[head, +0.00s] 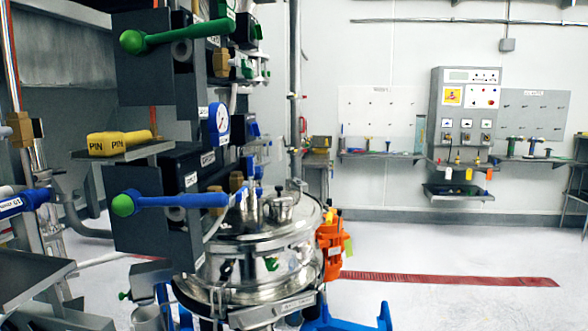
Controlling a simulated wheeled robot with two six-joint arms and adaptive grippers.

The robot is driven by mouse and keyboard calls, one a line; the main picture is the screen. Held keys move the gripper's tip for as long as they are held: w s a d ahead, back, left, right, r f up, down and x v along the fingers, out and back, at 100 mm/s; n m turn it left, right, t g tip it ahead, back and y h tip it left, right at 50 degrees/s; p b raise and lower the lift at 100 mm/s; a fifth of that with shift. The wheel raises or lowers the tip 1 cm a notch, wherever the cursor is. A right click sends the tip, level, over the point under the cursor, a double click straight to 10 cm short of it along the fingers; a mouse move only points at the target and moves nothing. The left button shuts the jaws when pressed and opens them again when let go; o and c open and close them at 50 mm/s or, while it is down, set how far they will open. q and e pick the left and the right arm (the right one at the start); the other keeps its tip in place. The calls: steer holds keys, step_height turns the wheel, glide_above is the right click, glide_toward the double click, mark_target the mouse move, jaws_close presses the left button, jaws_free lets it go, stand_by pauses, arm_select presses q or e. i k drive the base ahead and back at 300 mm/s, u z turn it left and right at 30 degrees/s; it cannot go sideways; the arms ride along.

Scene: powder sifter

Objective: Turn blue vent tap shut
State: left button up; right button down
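A blue lever handle (185,201) with a green ball end reaches right, roughly level, from the front of a dark box at centre left. A smaller blue fitting (257,190) stands near the lid of the steel vessel (265,240). Another blue handle-like part (38,198) with a white label shows at the left edge. I cannot tell for sure which of these is the vent tap, as labels are too small to read. Neither of my grippers is in view.
Above are a green lever (195,35), a blue-rimmed gauge (218,118) and a yellow PIN block (118,142) on a small shelf. An orange device (330,248) is right of the vessel. A grey control panel (466,115) is on the far wall. The floor at right is mostly clear.

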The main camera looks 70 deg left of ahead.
mark_target(251, 159)
steer(key=u, duration=2.65)
steer(key=k, duration=0.45)
steer(key=z, duration=1.2)
steer(key=i, duration=1.4)
steer(key=u, duration=0.4)
